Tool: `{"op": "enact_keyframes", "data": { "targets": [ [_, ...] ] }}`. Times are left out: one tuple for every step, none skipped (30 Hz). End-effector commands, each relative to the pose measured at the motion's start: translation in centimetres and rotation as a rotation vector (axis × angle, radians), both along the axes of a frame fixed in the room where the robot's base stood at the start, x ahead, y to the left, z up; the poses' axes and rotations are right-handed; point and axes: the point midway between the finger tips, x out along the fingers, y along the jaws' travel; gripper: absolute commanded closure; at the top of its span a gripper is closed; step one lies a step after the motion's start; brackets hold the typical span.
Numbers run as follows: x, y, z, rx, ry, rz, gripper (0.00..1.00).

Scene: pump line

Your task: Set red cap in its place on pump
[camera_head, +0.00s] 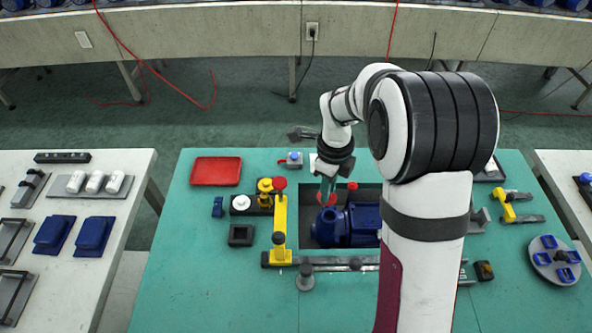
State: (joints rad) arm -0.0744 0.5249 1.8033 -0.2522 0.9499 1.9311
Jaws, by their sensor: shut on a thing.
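My gripper (327,188) points down near the middle of the table, at the back left of the blue pump. It is shut on a red cap (326,199), seen as a red round piece at the fingertips. The blue pump (352,226) lies in a dark rectangular recess in the teal table. The held cap is close to the pump's left end; I cannot tell whether they touch. A small red part (352,185) shows just right of my gripper. My arm hides the right side of the pump and recess.
A red tray (216,171) lies at the back left. A dark square block (241,235) and a round grey holder (553,262) sit farther out. The front left of the teal table is clear.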

Motion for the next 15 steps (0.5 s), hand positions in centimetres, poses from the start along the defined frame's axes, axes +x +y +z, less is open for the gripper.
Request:
{"op": "enact_keyframes", "data": {
  "targets": [
    [-0.5, -0.6, -0.1, -0.001, -0.001, 0.004, 1.00],
    [-0.7, -0.8, -0.3, 0.000, 0.000, 0.008, 1.00],
    [-0.9, -1.0, -0.5, 0.001, 0.001, 0.012, 1.00],
    [-1.0, -1.0, -0.7, 0.000, 0.000, 0.014, 1.00],
    [-1.0, -1.1, -0.9, 0.001, 0.001, 0.015, 1.00],
    [-1.0, -1.1, -1.3, 0.001, 0.001, 0.015, 1.00],
    [-1.0, -1.0, -1.7, 0.001, 0.001, 0.016, 1.00],
    [-1.0, -1.0, -2.1, 0.000, 0.002, 0.015, 1.00],
    [-1.0, -1.0, -2.5, 0.000, 0.001, 0.015, 1.00],
    [-1.0, -1.0, -2.9, 0.000, 0.002, 0.015, 1.00],
    [-1.0, -1.0, -3.2, 0.000, 0.002, 0.015, 1.00],
    [-1.0, -1.0, -3.7, 0.000, 0.002, 0.015, 1.00],
    [-1.0, -1.0, -3.9, 0.001, 0.002, 0.015, 1.00],
    [-1.0, -1.0, -4.2, 0.001, 0.002, 0.015, 1.00],
    [-1.0, -1.0, -4.5, 0.001, 0.001, 0.015, 1.00]
  ]
}}
